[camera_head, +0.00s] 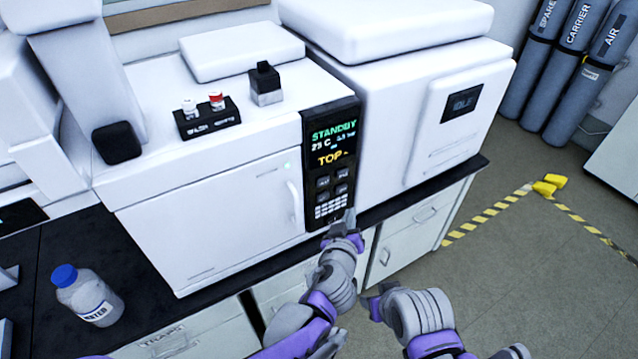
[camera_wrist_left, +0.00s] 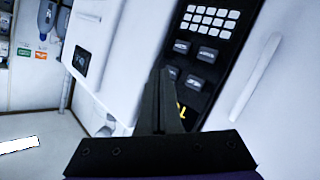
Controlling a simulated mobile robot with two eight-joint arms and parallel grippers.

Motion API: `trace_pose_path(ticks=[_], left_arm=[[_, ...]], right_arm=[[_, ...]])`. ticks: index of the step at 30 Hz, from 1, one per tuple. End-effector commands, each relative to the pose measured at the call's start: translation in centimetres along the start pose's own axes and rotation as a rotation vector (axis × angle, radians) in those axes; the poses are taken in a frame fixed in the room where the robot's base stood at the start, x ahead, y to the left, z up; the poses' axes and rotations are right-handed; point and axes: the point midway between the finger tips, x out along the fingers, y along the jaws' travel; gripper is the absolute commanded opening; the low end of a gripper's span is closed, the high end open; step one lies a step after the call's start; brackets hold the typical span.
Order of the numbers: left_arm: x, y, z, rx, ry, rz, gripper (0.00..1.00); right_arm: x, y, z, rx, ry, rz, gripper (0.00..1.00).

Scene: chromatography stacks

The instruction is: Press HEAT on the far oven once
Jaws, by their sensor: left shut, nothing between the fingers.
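A white oven (camera_head: 215,215) stands on the bench with a dark control panel (camera_head: 332,118) at its right front edge. Its display reads STANDBY, 25 C and TOP. Below are several dark buttons (camera_head: 333,181) and a pale keypad (camera_head: 331,206); the button labels are too small to read. My left gripper (camera_head: 348,218) is shut and empty, in front of the panel's lower end. In the left wrist view the shut fingertips (camera_wrist_left: 162,76) overlap the panel (camera_wrist_left: 219,60) beside the buttons (camera_wrist_left: 207,54); contact cannot be told. My right gripper (camera_head: 370,301) is low, right of the left arm, its fingers unclear.
A second white unit (camera_head: 412,100) with an IDLE display adjoins on the right. A vial rack (camera_head: 208,121) and black-topped block (camera_head: 265,85) sit on the oven. A blue-capped water bottle (camera_head: 86,295) stands at front left. Gas cylinders (camera_head: 575,75) stand at back right.

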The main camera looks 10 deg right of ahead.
Motion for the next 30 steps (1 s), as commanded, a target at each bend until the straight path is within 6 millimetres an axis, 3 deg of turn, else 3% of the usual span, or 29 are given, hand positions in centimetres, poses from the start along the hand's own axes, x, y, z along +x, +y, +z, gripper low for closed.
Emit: trace_pose_path(ticks=[11, 30], left_arm=[[0.4, -0.4, -0.3, -0.001, -0.001, -0.004, 0.00], [5.7, -4.4, -4.0, -0.001, -0.002, -0.005, 0.00]], right_arm=[[0.1, 0.0, 0.2, 0.000, -0.002, 0.000, 0.50], [2.1, 0.0, 3.0, 0.000, -0.029, 0.000, 0.50]])
